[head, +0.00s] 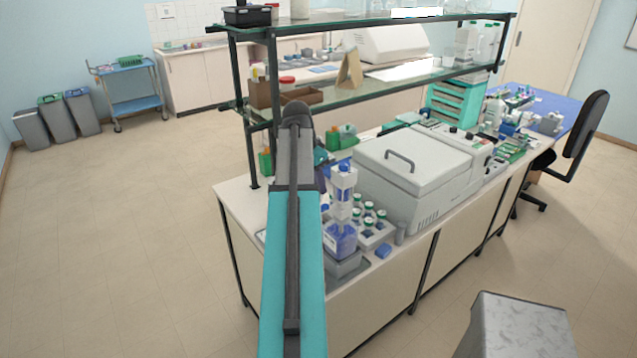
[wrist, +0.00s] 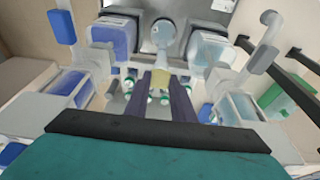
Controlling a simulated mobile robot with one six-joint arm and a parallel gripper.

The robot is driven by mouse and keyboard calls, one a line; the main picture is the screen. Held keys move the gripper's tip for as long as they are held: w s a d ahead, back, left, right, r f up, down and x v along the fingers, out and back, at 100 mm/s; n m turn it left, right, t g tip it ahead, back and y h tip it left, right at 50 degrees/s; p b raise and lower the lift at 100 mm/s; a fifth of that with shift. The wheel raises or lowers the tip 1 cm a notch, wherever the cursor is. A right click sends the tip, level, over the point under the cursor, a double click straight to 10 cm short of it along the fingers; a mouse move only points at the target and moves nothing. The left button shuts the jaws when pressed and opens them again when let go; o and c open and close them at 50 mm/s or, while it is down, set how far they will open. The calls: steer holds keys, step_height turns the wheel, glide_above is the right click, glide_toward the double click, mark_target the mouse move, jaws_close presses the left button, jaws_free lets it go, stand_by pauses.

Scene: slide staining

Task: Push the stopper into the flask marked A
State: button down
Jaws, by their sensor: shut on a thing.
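My gripper (wrist: 160,90) shows in the wrist view as two dark fingers, close together, shut on a pale, slightly yellowish piece. This looks like the stopper (wrist: 158,80); its lower part is hidden between the fingers. A clear, round-headed glass piece (wrist: 163,37) shows just beyond the fingertips, and I cannot tell whether it is part of the stopper. No flask with a readable A shows, so I cannot tell which vessel is flask A.
Blue-filled clear containers (wrist: 115,38) flank the fingers in the wrist view, with pale bottles on both sides. In the head view, a blue-filled bottle (head: 341,240), green-capped bottles (head: 367,213) and a large grey lidded machine (head: 405,170) crowd the bench. A glass shelf (head: 350,92) overhangs it.

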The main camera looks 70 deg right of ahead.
steer(key=shift+f, duration=0.2)
stand_by(0.5)
steer(key=c, duration=1)
jaws_free()
steer(key=shift+r, duration=0.2)
steer(key=shift+r+p, duration=0.55)
steer(key=shift+r, duration=2.3)
jaws_close()
